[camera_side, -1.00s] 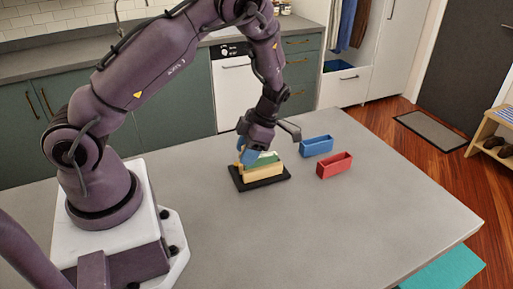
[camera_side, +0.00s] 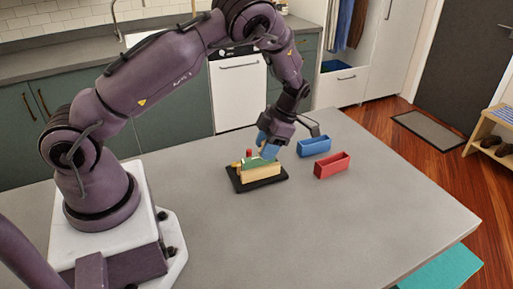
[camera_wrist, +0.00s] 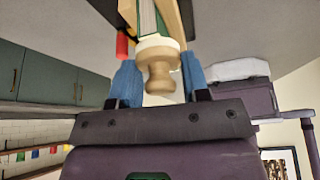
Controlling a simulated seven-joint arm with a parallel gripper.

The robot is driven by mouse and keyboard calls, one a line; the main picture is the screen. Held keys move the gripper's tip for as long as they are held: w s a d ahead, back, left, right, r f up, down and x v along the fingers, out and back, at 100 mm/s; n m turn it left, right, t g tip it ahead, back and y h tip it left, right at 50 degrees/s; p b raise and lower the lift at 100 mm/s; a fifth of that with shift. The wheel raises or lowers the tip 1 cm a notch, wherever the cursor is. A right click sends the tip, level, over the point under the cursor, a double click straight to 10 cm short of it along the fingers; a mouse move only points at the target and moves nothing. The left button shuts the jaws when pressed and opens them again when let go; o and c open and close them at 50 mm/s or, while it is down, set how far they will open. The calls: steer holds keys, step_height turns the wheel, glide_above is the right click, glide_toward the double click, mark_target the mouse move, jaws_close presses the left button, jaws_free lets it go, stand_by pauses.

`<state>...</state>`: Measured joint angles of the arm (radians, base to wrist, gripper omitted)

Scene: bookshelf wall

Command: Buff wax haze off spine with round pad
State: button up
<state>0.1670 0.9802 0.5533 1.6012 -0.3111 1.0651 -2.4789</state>
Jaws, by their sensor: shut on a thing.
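My gripper (camera_side: 268,146) has blue fingers and is low over the right end of the green book (camera_side: 256,161). In the wrist view the fingers stand either side of a turned wooden knob (camera_wrist: 159,75) with a pale round pad (camera_wrist: 157,43) on its end; the gripper is shut on it. The pad is at the book's green spine (camera_wrist: 147,17); I cannot tell how firmly it touches. The book lies in a pale wooden holder (camera_side: 262,174) on a black board (camera_side: 239,185). Any haze is too small to see.
A small red piece (camera_side: 249,153) stands behind the book, and a yellow-orange piece (camera_side: 236,165) is at its left end. A blue bin (camera_side: 315,147) and a red bin (camera_side: 333,166) stand to the right. The front of the grey table (camera_side: 270,235) is clear.

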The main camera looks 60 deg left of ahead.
steer(key=shift+w, duration=1.6)
steer(key=shift+w+d+r, duration=0.1)
steer(key=shift+r, duration=0.05)
step_height(320, 180, up, 8)
